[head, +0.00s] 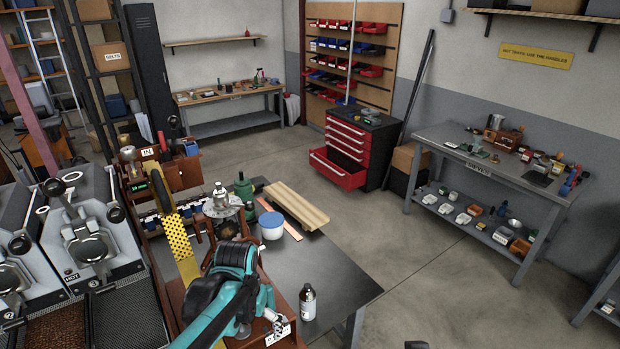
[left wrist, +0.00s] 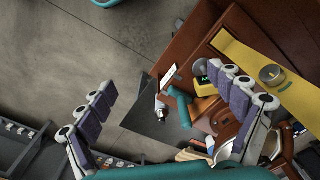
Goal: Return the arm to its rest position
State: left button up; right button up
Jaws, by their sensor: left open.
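My left arm, teal and black, rises from the bottom of the head view. Beyond the fingers show brown wood, a yellow strip (left wrist: 270,72) and a small bottle (left wrist: 160,104). My right gripper is in neither view.
Roaster machines (head: 88,235) stand at left. A red drawer cabinet (head: 347,150) has a drawer open. The floor (head: 400,255) is clear between the benches.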

pick_arm(q)
jog(key=s+a+f+n+t+b, duration=0.2)
jog(key=s+a+f+t+b, duration=0.2)
jog(key=s+b, duration=0.5)
notch_tip(320, 180, down, 2)
jog(key=t+b, duration=0.1)
jog(key=t, duration=0.1)
jog(key=shift+s+a+t, duration=0.15)
jog(key=shift+a+t, duration=0.15)
jog(key=shift+t, duration=0.1)
